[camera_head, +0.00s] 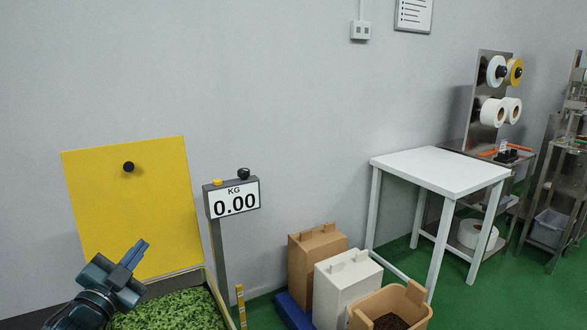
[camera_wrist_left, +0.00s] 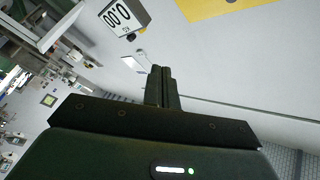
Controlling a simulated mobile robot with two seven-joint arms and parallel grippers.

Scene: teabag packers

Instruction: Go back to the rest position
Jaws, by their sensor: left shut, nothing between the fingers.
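My left gripper (camera_head: 135,252) comes in at the bottom left of the head view, in front of the yellow panel and the bin of green leaves. Its fingers are together with nothing between them. In the left wrist view the fingers (camera_wrist_left: 161,72) also show closed and empty, pointing toward the grey wall. My right gripper is not in either view.
A yellow lid (camera_head: 150,215) stands raised behind a bin of green leaves (camera_head: 170,312). A scale display (camera_head: 234,198) reads 0.00. Two boxes (camera_head: 345,285) and a tan container (camera_head: 398,300) stand right of it. A white table (camera_head: 440,170) and roll racks (camera_head: 490,100) are farther right.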

